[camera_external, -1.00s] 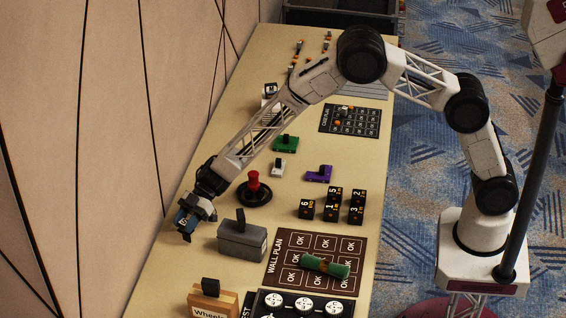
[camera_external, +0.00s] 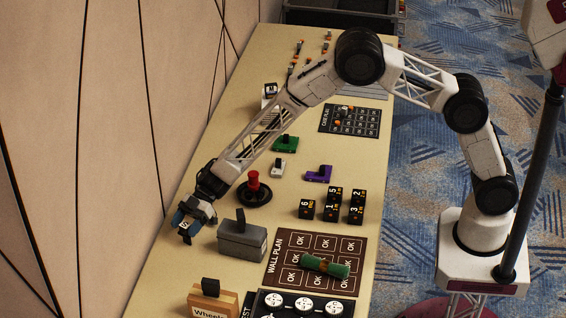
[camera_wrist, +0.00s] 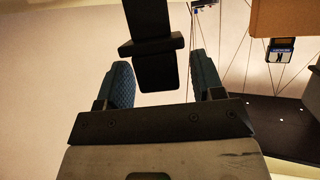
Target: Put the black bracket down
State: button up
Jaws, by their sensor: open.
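My gripper (camera_external: 184,224) is low over the left edge of the cream table, left of the grey block with a black tab. In the wrist view its two blue fingers (camera_wrist: 162,66) stand apart. The black bracket (camera_wrist: 152,22), a dark bar with a wider crosspiece, is between them with a visible gap on each side. In the external view a small dark piece (camera_external: 187,239) shows just below the fingertips; it looks like the bracket's end. Whether the bracket rests on the table cannot be told.
The grey block (camera_external: 242,243) stands close on the right. A red-knobbed joystick (camera_external: 253,184) is behind it. A wooden block (camera_external: 213,303) is in front. A wall plan board (camera_external: 281,258) carries a green roll (camera_external: 325,266). The panelled wall (camera_external: 100,150) is on the left.

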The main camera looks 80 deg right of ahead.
jog(key=shift+r, duration=0.15)
jog(key=v, duration=1.2)
jog(key=shift+w+r, duration=0.1)
jog(key=shift+r, duration=0.05)
dwell(0.6)
jog(key=s+d+r+m+t+h, duration=0.1)
jog(key=d+r+m+t+h, duration=0.15)
jog(key=r, duration=0.55)
jog(key=s+d+r+m+t+h, duration=0.1)
jog(key=s+d+r+t+h, duration=0.2)
jog(key=r, duration=0.4)
jog(key=s+d+r+m+h, duration=0.55)
jog(key=s+d+r, duration=0.25)
jog(key=s+r, duration=0.3)
jog(key=s+d+r+m+g+h, duration=0.2)
jog(key=s, duration=0.8)
jog(key=s+d+r+m+g+h, duration=0.1)
jog(key=s+d+r+h, duration=0.1)
jog(key=s, duration=0.9)
jog(key=s+a+f+g+y, duration=0.1)
jog(key=s+g, duration=0.1)
jog(key=s, duration=1)
jog(key=s+a+f+m+g+y, duration=0.1)
jog(key=s+a+f+g, duration=0.1)
jog(key=s, duration=1.1)
jog(key=shift+s+m+g, duration=0.15)
jog(key=shift+m+g, duration=0.15)
jog(key=shift+g, duration=0.35)
